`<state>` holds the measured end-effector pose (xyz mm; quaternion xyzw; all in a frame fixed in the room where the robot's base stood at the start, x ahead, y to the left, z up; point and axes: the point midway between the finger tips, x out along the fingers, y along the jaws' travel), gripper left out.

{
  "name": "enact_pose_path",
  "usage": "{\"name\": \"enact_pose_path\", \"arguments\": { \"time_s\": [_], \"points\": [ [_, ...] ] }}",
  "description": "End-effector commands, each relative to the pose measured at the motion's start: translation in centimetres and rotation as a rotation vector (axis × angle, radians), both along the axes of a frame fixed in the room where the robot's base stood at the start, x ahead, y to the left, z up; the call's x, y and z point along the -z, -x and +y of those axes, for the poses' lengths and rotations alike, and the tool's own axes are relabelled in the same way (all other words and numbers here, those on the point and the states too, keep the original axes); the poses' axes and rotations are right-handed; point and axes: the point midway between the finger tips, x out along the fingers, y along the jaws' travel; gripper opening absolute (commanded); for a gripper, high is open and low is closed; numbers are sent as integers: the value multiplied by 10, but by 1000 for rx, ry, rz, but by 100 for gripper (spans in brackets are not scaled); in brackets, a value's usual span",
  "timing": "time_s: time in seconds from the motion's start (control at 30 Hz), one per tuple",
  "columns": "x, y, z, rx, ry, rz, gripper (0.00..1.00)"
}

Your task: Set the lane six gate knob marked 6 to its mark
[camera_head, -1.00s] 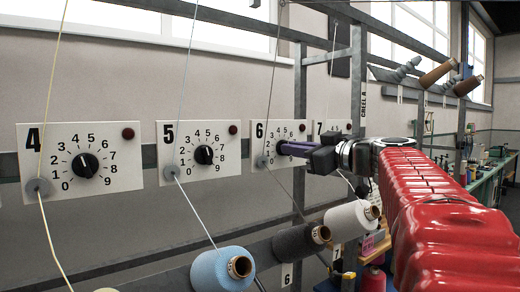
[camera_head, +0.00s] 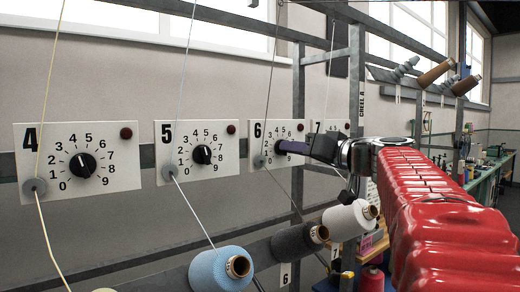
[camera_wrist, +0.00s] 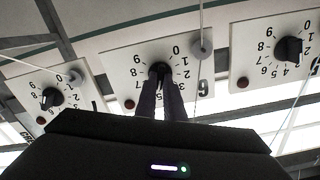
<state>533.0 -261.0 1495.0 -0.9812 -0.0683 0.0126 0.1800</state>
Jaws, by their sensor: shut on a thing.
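The white panel of lane 6 (camera_head: 262,160) carries a dial numbered 0 to 9. My gripper (camera_head: 284,147) reaches its dial from the right, fingers shut on the black knob. The wrist view shows this panel upside down (camera_wrist: 120,62), with the knob (camera_wrist: 160,71) between the fingertips of my gripper (camera_wrist: 160,84). The fingers cover part of the dial and most of the knob, so I cannot tell where its pointer stands. A grey round yarn guide (camera_wrist: 201,48) sits beside the dial.
Panels 5 (camera_head: 170,172) and 4 (camera_head: 30,160) are to the left, panel 7 (camera_head: 338,127) close to the right. Yarns run down past the panels.

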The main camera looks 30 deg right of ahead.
Motion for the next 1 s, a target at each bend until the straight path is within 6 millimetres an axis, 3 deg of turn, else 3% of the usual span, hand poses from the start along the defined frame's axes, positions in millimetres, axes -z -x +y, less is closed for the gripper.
{"name": "enact_pose_path", "arguments": {
  "time_s": [0.5, 1.0],
  "points": [
    [1, 0, -3, 3, -366, 51, 0],
    [2, -1, -3, 4, -421, 59, 0]
  ]
}}
